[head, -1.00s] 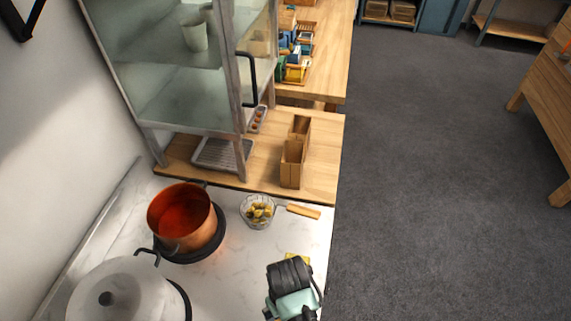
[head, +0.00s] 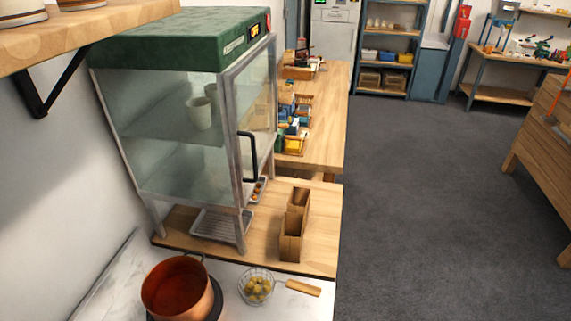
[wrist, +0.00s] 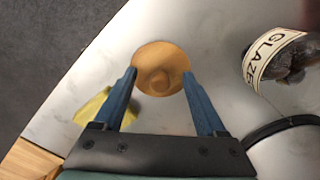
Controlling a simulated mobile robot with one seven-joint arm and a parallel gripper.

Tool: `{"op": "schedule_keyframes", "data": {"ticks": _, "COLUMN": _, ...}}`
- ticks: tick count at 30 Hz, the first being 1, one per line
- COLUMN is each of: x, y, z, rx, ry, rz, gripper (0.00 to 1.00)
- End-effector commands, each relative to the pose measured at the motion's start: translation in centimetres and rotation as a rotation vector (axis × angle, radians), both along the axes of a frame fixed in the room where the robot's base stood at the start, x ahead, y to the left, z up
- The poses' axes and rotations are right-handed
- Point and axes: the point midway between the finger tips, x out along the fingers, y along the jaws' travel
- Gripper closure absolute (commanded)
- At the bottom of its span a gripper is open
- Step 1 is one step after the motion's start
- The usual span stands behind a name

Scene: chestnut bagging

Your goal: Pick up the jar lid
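The jar lid (wrist: 161,56), a round wooden disc with a raised round knob in its middle, shows in the wrist view on the pale marble counter. My gripper (wrist: 160,73) is open, with its two blue fingers apart. The fingertips appear on either side of the lid in the picture, and nothing is held. Whether the tips are down at the lid's height or touch it, I cannot tell. A glass jar (wrist: 284,62) with dark contents and a label reading "GLAZE" is to the right of the lid. The head view shows neither the lid nor my gripper.
A yellow object (wrist: 91,106) lies left of my gripper. A black curved handle or cable (wrist: 285,126) is at lower right.

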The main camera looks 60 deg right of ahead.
Motion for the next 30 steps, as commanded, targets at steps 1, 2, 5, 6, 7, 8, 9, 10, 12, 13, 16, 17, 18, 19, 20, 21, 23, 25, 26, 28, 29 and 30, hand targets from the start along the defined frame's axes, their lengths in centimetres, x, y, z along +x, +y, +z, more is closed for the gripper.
{"op": "schedule_keyframes", "data": {"ticks": 1, "x": 0.0, "y": 0.0, "z": 0.0, "rx": 0.0, "ry": 0.0, "rz": 0.0, "gripper": 0.38}}
{"op": "schedule_keyframes", "data": {"ticks": 2, "x": 0.0, "y": 0.0, "z": 0.0, "rx": 0.0, "ry": 0.0, "rz": 0.0, "gripper": 0.43}}
{"op": "schedule_keyframes", "data": {"ticks": 5, "x": 0.0, "y": 0.0, "z": 0.0, "rx": 0.0, "ry": 0.001, "rz": 0.0, "gripper": 0.61}}
{"op": "schedule_keyframes", "data": {"ticks": 6, "x": -0.1, "y": 0.0, "z": 0.0, "rx": 0.0, "ry": 0.001, "rz": 0.0, "gripper": 0.68}}
{"op": "schedule_keyframes", "data": {"ticks": 7, "x": -0.1, "y": 0.0, "z": -0.1, "rx": 0.001, "ry": 0.002, "rz": 0.0, "gripper": 0.74}}
{"op": "schedule_keyframes", "data": {"ticks": 8, "x": -0.1, "y": 0.0, "z": -0.1, "rx": 0.001, "ry": 0.002, "rz": 0.0, "gripper": 0.79}}
{"op": "schedule_keyframes", "data": {"ticks": 9, "x": -0.1, "y": 0.1, "z": -0.1, "rx": 0.002, "ry": 0.002, "rz": 0.0, "gripper": 0.86}}
{"op": "schedule_keyframes", "data": {"ticks": 10, "x": -0.1, "y": 0.1, "z": -0.1, "rx": 0.002, "ry": 0.002, "rz": 0.0, "gripper": 0.92}}
{"op": "schedule_keyframes", "data": {"ticks": 12, "x": -0.2, "y": 0.1, "z": -0.2, "rx": 0.003, "ry": 0.004, "rz": 0.0, "gripper": 1.0}}
{"op": "schedule_keyframes", "data": {"ticks": 13, "x": -0.2, "y": 0.1, "z": -0.2, "rx": 0.003, "ry": 0.004, "rz": 0.0, "gripper": 1.0}}
{"op": "schedule_keyframes", "data": {"ticks": 16, "x": -0.3, "y": 0.2, "z": -0.2, "rx": 0.004, "ry": 0.006, "rz": 0.0, "gripper": 1.0}}
{"op": "schedule_keyframes", "data": {"ticks": 17, "x": -0.3, "y": 0.2, "z": -0.3, "rx": 0.005, "ry": 0.007, "rz": 0.0, "gripper": 1.0}}
{"op": "schedule_keyframes", "data": {"ticks": 18, "x": -0.3, "y": 0.2, "z": -0.3, "rx": 0.005, "ry": 0.007, "rz": 0.0, "gripper": 1.0}}
{"op": "schedule_keyframes", "data": {"ticks": 19, "x": -0.3, "y": 0.2, "z": -0.3, "rx": 0.005, "ry": 0.008, "rz": 0.0, "gripper": 1.0}}
{"op": "schedule_keyframes", "data": {"ticks": 20, "x": -0.3, "y": 0.2, "z": -0.3, "rx": 0.005, "ry": 0.008, "rz": 0.0, "gripper": 1.0}}
{"op": "schedule_keyframes", "data": {"ticks": 21, "x": -0.3, "y": 0.2, "z": -0.3, "rx": 0.006, "ry": 0.008, "rz": 0.0, "gripper": 1.0}}
{"op": "schedule_keyframes", "data": {"ticks": 23, "x": -0.4, "y": 0.2, "z": -0.3, "rx": 0.006, "ry": 0.008, "rz": 0.0, "gripper": 1.0}}
{"op": "schedule_keyframes", "data": {"ticks": 25, "x": -0.4, "y": 0.2, "z": -0.3, "rx": 0.006, "ry": 0.008, "rz": 0.0, "gripper": 1.0}}
{"op": "schedule_keyframes", "data": {"ticks": 26, "x": -0.4, "y": 0.2, "z": -0.2, "rx": 0.006, "ry": 0.009, "rz": 0.0, "gripper": 1.0}}
{"op": "schedule_keyframes", "data": {"ticks": 28, "x": -0.4, "y": 0.3, "z": 0.1, "rx": 0.006, "ry": 0.01, "rz": 0.0, "gripper": 1.0}}
{"op": "schedule_keyframes", "data": {"ticks": 29, "x": -0.4, "y": 0.2, "z": 0.4, "rx": 0.006, "ry": 0.008, "rz": 0.0, "gripper": 1.0}}
{"op": "schedule_keyframes", "data": {"ticks": 30, "x": -0.3, "y": 0.2, "z": 0.7, "rx": 0.005, "ry": 0.008, "rz": 0.0, "gripper": 1.0}}
